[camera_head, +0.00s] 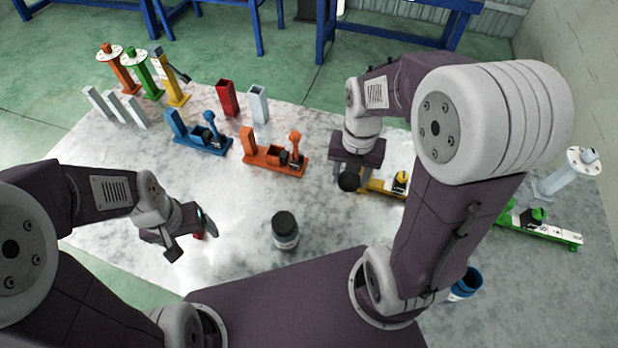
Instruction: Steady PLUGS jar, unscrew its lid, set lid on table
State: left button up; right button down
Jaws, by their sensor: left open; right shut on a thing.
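The jar (285,238) stands upright on the table, near its front edge and just left of centre. It has a dark top and a pale band; I cannot read its label or tell whether the dark top is a lid or an open mouth. My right gripper (352,178) is right of the jar and farther back, shut on a dark round thing (348,182) that looks like a lid. My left gripper (192,238) is open, left of the jar and apart from it. A small red thing (199,235) shows between its fingers, partly hidden.
The marble table (330,215) is clear around the jar. Blue (200,137) and orange (275,157) fixtures stand behind it. A yellow fixture (398,185) is close to my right gripper. Coloured posts (140,75) stand back left; a green fixture (540,228) and blue cup (466,284) are right.

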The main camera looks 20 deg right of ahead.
jog(key=shift+s+a+f, duration=0.1)
jog(key=shift+a+f, duration=0.05)
jog(key=shift+a, duration=0.15)
pick_arm(q)
jog(key=shift+s, duration=0.15)
pick_arm(e)
send_over(304, 196)
notch_tip(304, 196, down, 7)
jog(key=shift+a+r, duration=0.15)
pick_arm(q)
jog(key=shift+f, duration=0.2)
pick_arm(e)
notch_tip(304, 196, down, 3)
jog(key=shift+s+f, duration=0.15)
jog(key=shift+f, duration=0.4)
